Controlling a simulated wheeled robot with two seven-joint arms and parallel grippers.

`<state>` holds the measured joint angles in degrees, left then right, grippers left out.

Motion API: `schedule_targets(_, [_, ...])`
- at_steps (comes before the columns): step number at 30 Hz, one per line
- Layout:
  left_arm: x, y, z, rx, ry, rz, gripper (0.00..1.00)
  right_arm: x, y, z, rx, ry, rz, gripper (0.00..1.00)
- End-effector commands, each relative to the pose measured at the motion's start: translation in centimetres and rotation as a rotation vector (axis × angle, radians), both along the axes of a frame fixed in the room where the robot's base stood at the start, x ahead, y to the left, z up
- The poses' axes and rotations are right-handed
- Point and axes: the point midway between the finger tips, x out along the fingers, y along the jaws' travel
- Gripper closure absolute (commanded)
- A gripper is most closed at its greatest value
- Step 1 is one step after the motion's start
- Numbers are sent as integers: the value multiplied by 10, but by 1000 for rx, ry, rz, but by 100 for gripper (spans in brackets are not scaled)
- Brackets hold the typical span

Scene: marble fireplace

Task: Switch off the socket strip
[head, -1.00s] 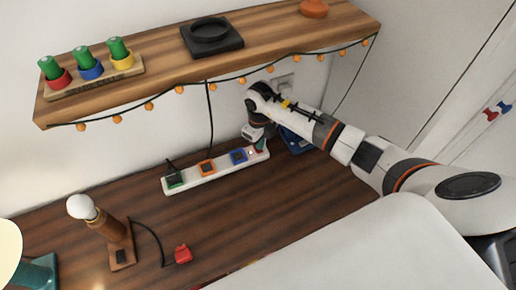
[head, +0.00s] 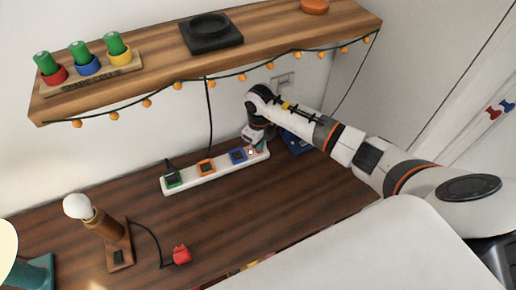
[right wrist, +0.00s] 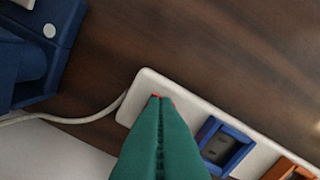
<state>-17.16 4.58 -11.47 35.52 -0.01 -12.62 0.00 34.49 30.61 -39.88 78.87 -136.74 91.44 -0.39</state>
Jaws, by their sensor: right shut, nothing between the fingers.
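The white socket strip (head: 190,174) lies on the dark wooden desk against the wall, with green, orange and blue framed sockets in a row. A black plug sits in the green socket. My right gripper (head: 260,146) is over the strip's right end, by a small red switch (head: 252,152). In the right wrist view, its green fingers (right wrist: 159,98) are pressed together, empty, with tips at the end of the strip (right wrist: 139,88). Red edges show around the tips; the fingers hide most of the switch, and I cannot tell contact. My left gripper is out of view.
A blue object (head: 297,141) stands right of the strip, close to my gripper; a white cable runs past it. A wooden shelf (head: 160,72) with string lights hangs above. A bulb lamp (head: 112,232) and red plug (head: 181,255) are at the front left. The middle desk is clear.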

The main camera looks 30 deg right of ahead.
Motion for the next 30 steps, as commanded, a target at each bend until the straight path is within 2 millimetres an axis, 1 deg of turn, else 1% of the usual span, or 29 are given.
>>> schedule_targets(8, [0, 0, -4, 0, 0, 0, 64, 0, 0, -6, 0, 1, 0, 100])
schedule_targets(13, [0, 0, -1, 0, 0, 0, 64, -1, 0, -3, -1, 2, 0, 100])
schedule_targets(30, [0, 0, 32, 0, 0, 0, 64, 0, 0, 44, -1, 0, 1, 100])
